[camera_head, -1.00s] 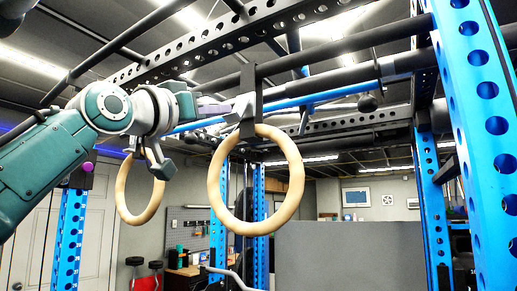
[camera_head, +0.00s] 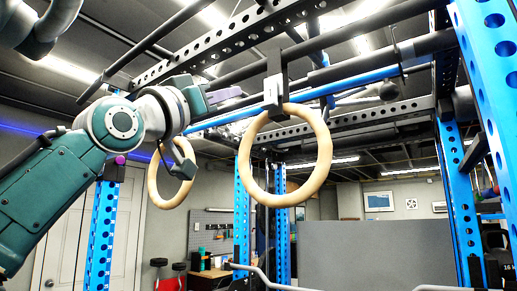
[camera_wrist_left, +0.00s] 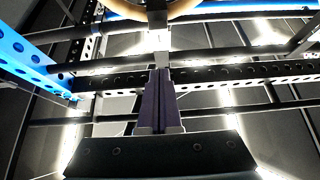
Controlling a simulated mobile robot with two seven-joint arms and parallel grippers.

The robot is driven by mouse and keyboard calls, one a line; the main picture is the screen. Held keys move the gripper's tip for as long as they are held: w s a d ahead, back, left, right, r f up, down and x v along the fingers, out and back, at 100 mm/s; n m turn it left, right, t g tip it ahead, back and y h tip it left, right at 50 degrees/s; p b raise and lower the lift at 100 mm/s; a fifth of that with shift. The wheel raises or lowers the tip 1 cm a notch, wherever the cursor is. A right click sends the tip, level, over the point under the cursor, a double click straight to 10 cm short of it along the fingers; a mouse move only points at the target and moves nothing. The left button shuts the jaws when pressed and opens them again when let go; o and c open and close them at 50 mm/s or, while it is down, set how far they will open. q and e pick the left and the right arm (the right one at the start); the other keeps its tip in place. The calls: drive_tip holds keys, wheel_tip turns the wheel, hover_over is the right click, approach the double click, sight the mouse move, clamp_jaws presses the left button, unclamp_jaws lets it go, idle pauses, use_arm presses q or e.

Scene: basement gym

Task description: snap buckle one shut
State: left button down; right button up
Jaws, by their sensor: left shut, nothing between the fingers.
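The near wooden ring (camera_head: 244,160) hangs from a dark strap with a buckle (camera_head: 271,95) just above the ring. The farther wooden ring (camera_head: 153,190) hangs at left, partly behind my left wrist. My left gripper (camera_head: 240,92) is shut and empty, its purple-grey fingers pointing right towards the buckle, with a small gap showing. In the left wrist view the shut fingers (camera_wrist_left: 160,75) point up at the buckle (camera_wrist_left: 158,42), with the ring (camera_wrist_left: 185,10) beyond. I cannot tell whether the buckle is latched.
Black perforated beams (camera_head: 215,42) and a blue bar (camera_head: 335,88) run overhead close to the strap. A blue rack upright (camera_head: 490,80) stands at right. A grey partition (camera_head: 375,252) stands below. Open air surrounds the near ring's lower part.

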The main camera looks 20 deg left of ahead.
use_arm(q)
drive_tip(key=b+v, duration=0.2)
drive_tip(key=v, duration=0.1)
drive_tip(key=f+b+v, duration=0.1)
drive_tip(key=v, duration=0.1)
drive_tip(key=shift+w+f, duration=0.15)
use_arm(e)
drive_tip(key=x, duration=0.4)
drive_tip(key=shift+s+d+f, duration=0.1)
drive_tip(key=shift+s+f, duration=0.1)
drive_tip(key=shift+s, duration=0.15)
drive_tip(key=shift+d, duration=0.1)
